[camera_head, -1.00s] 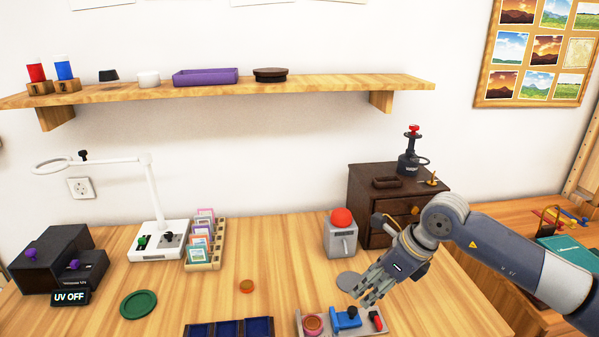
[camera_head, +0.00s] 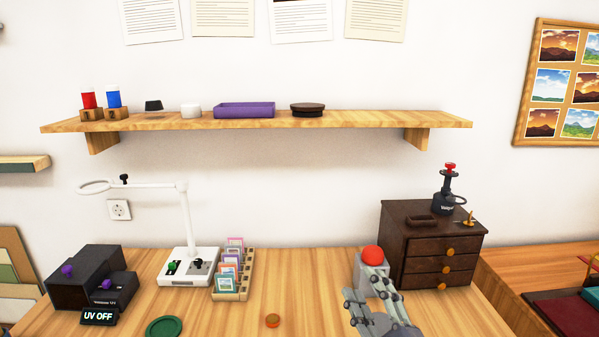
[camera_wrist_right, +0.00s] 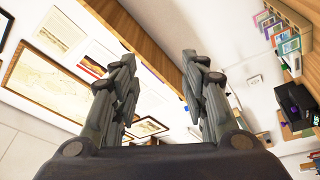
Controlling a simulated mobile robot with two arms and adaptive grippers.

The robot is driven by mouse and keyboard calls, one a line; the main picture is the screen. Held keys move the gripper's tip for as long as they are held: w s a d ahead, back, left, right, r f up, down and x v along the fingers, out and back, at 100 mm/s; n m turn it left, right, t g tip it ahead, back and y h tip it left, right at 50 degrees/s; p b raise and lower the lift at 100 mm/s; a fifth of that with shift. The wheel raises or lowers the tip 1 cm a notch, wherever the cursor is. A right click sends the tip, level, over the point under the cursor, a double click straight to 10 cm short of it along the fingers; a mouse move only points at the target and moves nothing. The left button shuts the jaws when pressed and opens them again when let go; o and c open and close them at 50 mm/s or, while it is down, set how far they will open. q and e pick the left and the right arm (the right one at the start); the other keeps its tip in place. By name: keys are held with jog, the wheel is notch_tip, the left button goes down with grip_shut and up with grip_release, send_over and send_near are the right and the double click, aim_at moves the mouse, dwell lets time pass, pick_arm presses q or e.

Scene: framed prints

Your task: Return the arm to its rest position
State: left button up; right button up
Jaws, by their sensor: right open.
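My right gripper (camera_head: 378,300) is at the lower right of the head view, in front of the grey box with the red dome button (camera_head: 372,255) and partly hiding it. In the right wrist view my right gripper (camera_wrist_right: 160,85) has its two fingers wide apart with nothing between them. Its wrist and arm run out of the bottom of the head view. My left gripper is not in view.
A dark drawer cabinet (camera_head: 432,245) stands right of the gripper. A rack of framed prints (camera_head: 232,270), a white lamp (camera_head: 188,265) and dark boxes (camera_head: 85,280) stand left. A wall shelf (camera_head: 260,121) spans above. A green disc (camera_head: 164,327) lies in front.

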jog(key=s+d+f+m+g+h, duration=0.2)
jog(key=s+d+f+m+g, duration=0.1)
jog(key=f, duration=0.4)
jog(key=s+d+f+m+g+h, duration=0.2)
jog(key=s+d+f+m+g, duration=0.15)
jog(key=f, duration=0.25)
jog(key=s+d+f+m+g+h, duration=0.2)
jog(key=s+f+m, duration=0.15)
jog(key=f, duration=0.35)
jog(key=s+f+m+g+y, duration=0.1)
jog(key=s+f+g, duration=0.35)
jog(key=s, duration=0.45)
jog(key=s+f+m+g, duration=0.25)
jog(key=s+f, duration=0.25)
jog(key=s, duration=0.4)
notch_tip(320, 180, down, 27)
jog(key=s+n+g, duration=0.1)
jog(key=s+g, duration=0.1)
jog(key=s+d+f+g, duration=0.1)
jog(key=s+d+f, duration=0.1)
jog(key=s+f, duration=1.3)
jog(key=shift+s+d, duration=0.35)
jog(key=shift+s, duration=0.3)
